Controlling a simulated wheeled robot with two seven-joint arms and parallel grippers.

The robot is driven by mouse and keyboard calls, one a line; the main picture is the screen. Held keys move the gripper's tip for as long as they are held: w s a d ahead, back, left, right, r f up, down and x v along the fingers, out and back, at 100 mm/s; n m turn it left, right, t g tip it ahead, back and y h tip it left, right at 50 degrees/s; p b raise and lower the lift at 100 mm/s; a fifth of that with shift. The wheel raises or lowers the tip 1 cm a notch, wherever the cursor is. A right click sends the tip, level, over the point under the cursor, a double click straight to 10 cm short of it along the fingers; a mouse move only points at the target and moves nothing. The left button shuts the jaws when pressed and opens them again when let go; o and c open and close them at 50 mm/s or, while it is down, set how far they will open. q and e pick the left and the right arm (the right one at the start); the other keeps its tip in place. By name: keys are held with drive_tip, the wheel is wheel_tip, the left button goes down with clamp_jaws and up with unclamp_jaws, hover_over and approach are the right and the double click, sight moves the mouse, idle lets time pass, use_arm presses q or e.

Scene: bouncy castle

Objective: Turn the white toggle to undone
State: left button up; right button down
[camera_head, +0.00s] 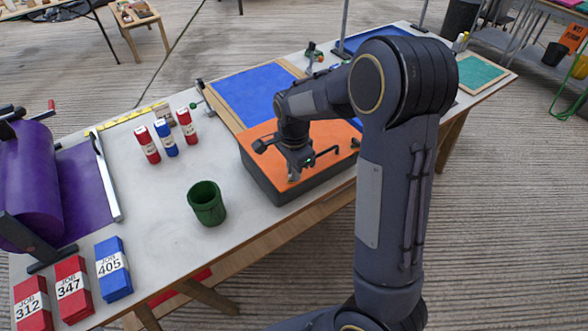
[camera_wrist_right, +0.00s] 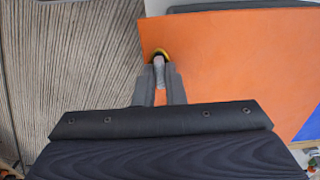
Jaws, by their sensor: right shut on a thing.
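The white toggle shows in the right wrist view as a small pale piece (camera_wrist_right: 159,70) between my fingertips, with a yellow and black rim around its far side. It sits near the edge of the orange panel (camera_wrist_right: 230,60). My right gripper (camera_wrist_right: 160,80) is shut on it. In the head view my right gripper (camera_head: 294,174) points down at the front part of the orange-topped box (camera_head: 262,150), and its own wrist hides most of the toggle. I cannot tell which way the toggle is turned. My left gripper is not in view.
A black bent handle (camera_head: 325,155) stands on the orange top beside my gripper. A blue panel (camera_head: 255,92) lies behind. A green cup (camera_head: 206,203), several red and blue tubes (camera_head: 167,138), labelled boxes (camera_head: 113,270) and a purple roll (camera_head: 30,185) are left on the table.

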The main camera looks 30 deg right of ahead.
drive_tip(key=c, duration=1.5)
unclamp_jaws()
drive_tip(key=shift+r, duration=0.1)
wheel_tip(320, 180, up, 8)
drive_tip(key=shift+f, duration=0.15)
